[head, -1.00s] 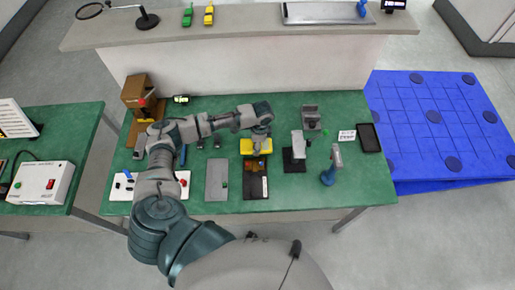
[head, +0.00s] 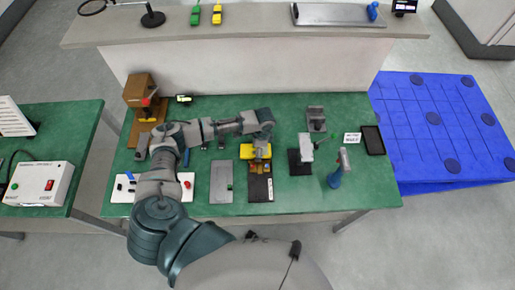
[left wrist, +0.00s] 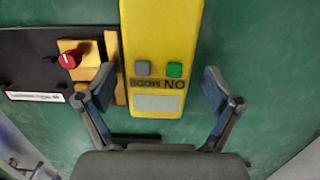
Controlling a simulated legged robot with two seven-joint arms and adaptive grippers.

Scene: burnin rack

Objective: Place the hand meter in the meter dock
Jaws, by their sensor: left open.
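The hand meter, a yellow block with a grey and a green button and a pale screen, lies on the green bench in the head view (head: 266,152) and in the left wrist view (left wrist: 160,50). My left gripper (head: 260,144) is over it, fingers open. In the left wrist view the fingers (left wrist: 157,80) are on either side of the meter, with gaps to both. A grey cradle-like block (head: 316,113) stands at the back right of the meter; I cannot tell if this is the meter dock. My right gripper is not in view.
A black plate (head: 260,190) with a brown-and-yellow fixture lies right before the meter. A grey plate (head: 221,182) lies left. A raised shelf (head: 250,28) runs behind.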

